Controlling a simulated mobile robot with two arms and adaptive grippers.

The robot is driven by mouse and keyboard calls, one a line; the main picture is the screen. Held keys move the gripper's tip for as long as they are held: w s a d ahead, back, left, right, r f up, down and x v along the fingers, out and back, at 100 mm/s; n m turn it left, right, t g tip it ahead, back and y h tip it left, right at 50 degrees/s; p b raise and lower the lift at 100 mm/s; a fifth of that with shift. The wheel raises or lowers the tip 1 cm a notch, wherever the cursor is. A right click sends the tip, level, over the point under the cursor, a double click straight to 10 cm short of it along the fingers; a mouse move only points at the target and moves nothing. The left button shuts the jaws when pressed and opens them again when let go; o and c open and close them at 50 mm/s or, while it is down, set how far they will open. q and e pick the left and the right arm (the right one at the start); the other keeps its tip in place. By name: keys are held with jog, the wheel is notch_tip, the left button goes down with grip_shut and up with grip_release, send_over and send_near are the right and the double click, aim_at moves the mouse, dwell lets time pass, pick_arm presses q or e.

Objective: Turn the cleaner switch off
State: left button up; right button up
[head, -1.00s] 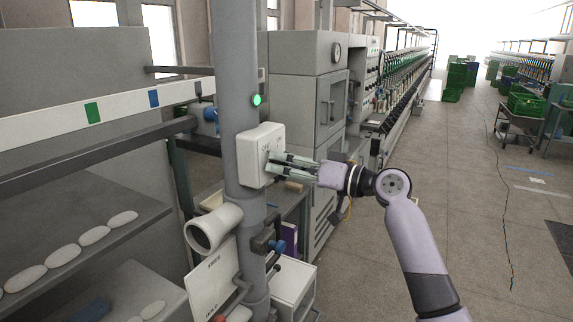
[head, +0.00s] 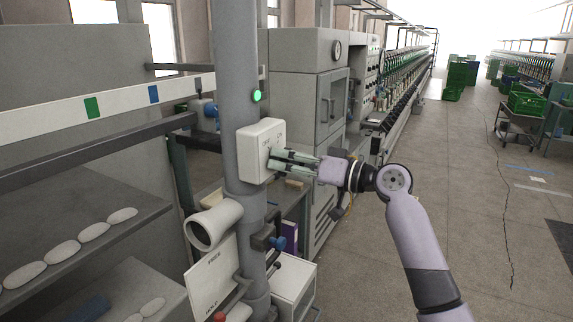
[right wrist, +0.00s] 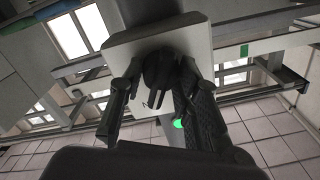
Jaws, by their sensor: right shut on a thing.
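The cleaner switch is a white box (head: 256,146) on the grey upright post, with faint lettering at the top of its face. Its dark rotary knob (right wrist: 160,68) shows in the right wrist view, on the white plate. My right gripper (head: 273,161) is at the box's face, its fingers pointing left onto it. In the right wrist view the fingers (right wrist: 162,92) stand on both sides of the knob, closed on it. The fingers partly hide the knob in the head view. A green lamp (head: 256,96) above the box is lit. My left gripper is not in view.
A white pipe mouth (head: 212,225) sticks out below the box. A white sign (head: 213,277) and a blue-handled valve (head: 277,243) are lower on the post. Grey shelves with white oval pieces (head: 62,252) are at left.

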jog(key=n+b, duration=0.7)
jog(key=b, duration=0.3)
jog(key=shift+f+b, duration=0.2)
jog(key=shift+b, duration=0.2)
jog(key=shift+r+n+b, duration=0.1)
jog(key=shift+n+b, duration=0.7)
jog(key=shift+n, duration=0.4)
jog(key=shift+r+n+b, duration=0.1)
jog(key=shift+n+b, duration=0.4)
jog(key=shift+n, duration=0.5)
jog(key=o, duration=1.1)
jog(key=shift+s, duration=0.1)
jog(key=shift+o, duration=0.2)
